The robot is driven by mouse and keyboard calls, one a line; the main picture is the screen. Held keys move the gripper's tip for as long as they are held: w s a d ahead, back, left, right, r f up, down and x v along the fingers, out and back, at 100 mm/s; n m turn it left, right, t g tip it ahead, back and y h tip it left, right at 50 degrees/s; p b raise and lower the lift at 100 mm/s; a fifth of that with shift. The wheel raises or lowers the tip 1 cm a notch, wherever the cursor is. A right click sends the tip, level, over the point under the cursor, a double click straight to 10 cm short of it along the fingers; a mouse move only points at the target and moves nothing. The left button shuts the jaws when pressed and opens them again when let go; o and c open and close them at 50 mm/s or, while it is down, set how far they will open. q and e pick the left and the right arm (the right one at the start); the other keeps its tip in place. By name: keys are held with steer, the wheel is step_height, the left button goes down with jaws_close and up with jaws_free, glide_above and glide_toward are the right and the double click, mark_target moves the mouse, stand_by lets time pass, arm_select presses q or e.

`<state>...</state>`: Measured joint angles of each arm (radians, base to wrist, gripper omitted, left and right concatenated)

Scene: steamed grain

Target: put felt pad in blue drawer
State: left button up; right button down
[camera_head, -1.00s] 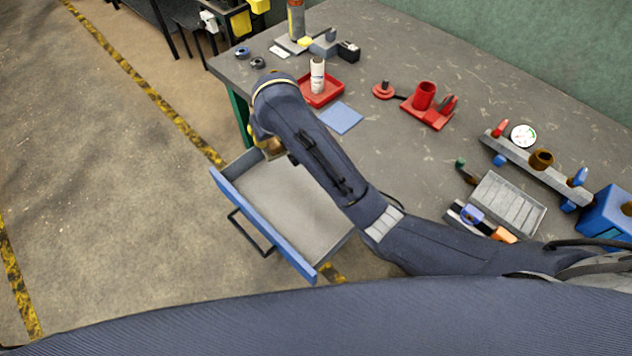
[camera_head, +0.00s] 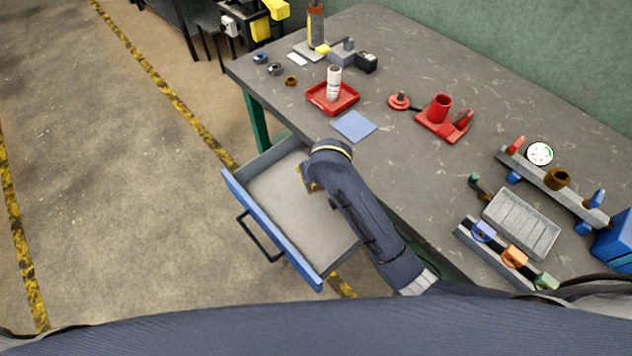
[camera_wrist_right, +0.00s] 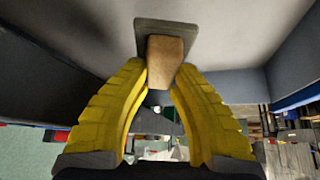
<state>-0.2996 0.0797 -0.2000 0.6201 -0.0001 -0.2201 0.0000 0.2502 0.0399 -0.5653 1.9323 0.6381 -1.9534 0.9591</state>
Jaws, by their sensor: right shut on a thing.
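The blue drawer (camera_head: 270,228) is pulled open beside the table, with a blue front, black handle and grey inside. My right gripper (camera_wrist_right: 162,80) has yellow fingers shut on the felt pad (camera_wrist_right: 165,48), a tan block with a dark grey square plate at its far end. The wrist view shows the drawer's grey floor and walls around it. I cannot tell whether the plate touches the floor. In the head view my right gripper (camera_head: 309,178) is over the back of the drawer, partly hidden by my arm, and the pad is hidden. My left gripper is out of view.
On the table are a blue square mat (camera_head: 355,126), a red tray (camera_head: 333,97) with a white bottle (camera_head: 334,82), a red holder (camera_head: 442,118), a ribbed grey tray (camera_head: 521,224) and a gauge rack (camera_head: 550,180). The drawer's front half looks empty.

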steer(key=shift+f, duration=2.35)
steer(key=shift+f, duration=0.1)
steer(key=c, duration=1.2)
jaws_free()
steer(key=shift+o, duration=0.2)
steer(key=v, duration=1.2)
